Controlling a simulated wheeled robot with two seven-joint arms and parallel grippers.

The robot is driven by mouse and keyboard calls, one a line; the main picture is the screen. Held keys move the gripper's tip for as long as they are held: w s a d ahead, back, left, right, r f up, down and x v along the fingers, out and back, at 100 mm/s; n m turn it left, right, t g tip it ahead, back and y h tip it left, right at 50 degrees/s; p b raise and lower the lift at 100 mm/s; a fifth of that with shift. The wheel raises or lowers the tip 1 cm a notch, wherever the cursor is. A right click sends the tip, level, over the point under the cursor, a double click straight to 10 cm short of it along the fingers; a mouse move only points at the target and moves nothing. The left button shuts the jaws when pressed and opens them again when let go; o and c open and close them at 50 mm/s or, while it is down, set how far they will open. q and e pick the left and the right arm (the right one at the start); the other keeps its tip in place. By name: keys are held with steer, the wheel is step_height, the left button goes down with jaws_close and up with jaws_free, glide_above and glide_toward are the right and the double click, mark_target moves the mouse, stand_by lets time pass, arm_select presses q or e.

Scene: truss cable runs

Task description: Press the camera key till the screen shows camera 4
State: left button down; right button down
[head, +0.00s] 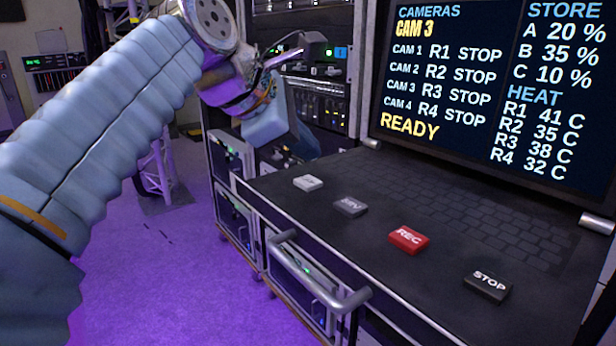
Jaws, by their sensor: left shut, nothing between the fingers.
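The screen (490,95) stands at the upper right and shows CAM 3 in yellow under CAMERAS, with READY lower down. A row of keys lies on the dark desk top. The white key (308,183) is at the far left end; its label is too small to read and I cannot tell for sure that it is the camera key. My left gripper (306,150) is shut and empty, pointing down above and behind the white key, apart from it in the picture. My right gripper is not in view.
A grey key (349,207), the red REC key (408,240) and the black STOP key (487,284) follow to the right. A grey handle bar (315,278) sticks out along the desk's front. Equipment racks stand behind; purple floor lies to the left.

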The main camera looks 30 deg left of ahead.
mark_target(304, 183)
arm_select(q)
steer(key=shift+r, duration=1.7)
stand_by(2.6)
step_height(304, 183, up, 4)
steer(key=shift+f, duration=0.1)
stand_by(0.3)
steer(key=shift+f, duration=0.1)
